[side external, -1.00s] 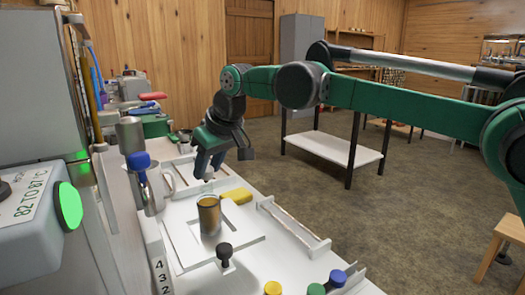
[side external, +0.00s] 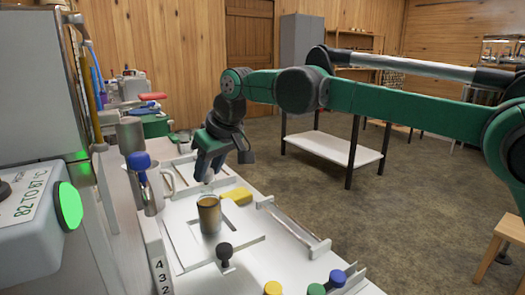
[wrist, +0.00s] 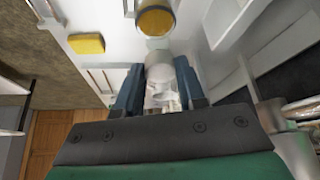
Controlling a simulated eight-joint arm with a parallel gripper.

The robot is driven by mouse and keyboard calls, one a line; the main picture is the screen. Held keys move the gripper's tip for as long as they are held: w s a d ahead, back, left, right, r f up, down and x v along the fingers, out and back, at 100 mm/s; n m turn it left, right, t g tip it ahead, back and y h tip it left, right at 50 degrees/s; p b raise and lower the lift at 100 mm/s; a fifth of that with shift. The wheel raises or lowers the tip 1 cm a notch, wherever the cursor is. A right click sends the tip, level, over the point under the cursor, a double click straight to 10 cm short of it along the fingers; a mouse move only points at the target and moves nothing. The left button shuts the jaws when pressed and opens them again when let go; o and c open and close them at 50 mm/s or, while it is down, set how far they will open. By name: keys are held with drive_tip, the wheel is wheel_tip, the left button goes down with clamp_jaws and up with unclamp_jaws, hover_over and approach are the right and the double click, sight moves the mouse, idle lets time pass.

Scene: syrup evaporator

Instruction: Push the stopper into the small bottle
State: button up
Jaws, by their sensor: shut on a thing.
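My gripper (wrist: 158,92) points down over the white work board, and its two blue fingers are shut on a pale, partly clear, rounded piece (wrist: 158,72). I cannot tell from its shape whether this is the stopper or the small bottle. In the side view my gripper (side external: 208,168) is low behind an amber cylindrical container (side external: 209,216), and only a little of the pale piece shows below the fingertips. The amber container stands upright in front of the gripper and also shows at the top of the wrist view (wrist: 155,20).
A yellow block (side external: 237,196) lies right of the amber container. A black knob (side external: 225,252) stands in front. A metal jug (side external: 150,195) with a blue-topped item is at the left. A low rail (side external: 293,226) runs along the right, with coloured caps (side external: 316,289) at the front.

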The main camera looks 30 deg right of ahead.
drive_tip(key=shift+f, duration=0.25)
idle(0.5)
drive_tip(key=o, duration=1.4)
drive_tip(key=shift+r, duration=2.05)
clamp_jaws()
drive_tip(key=shift+f, duration=1.2)
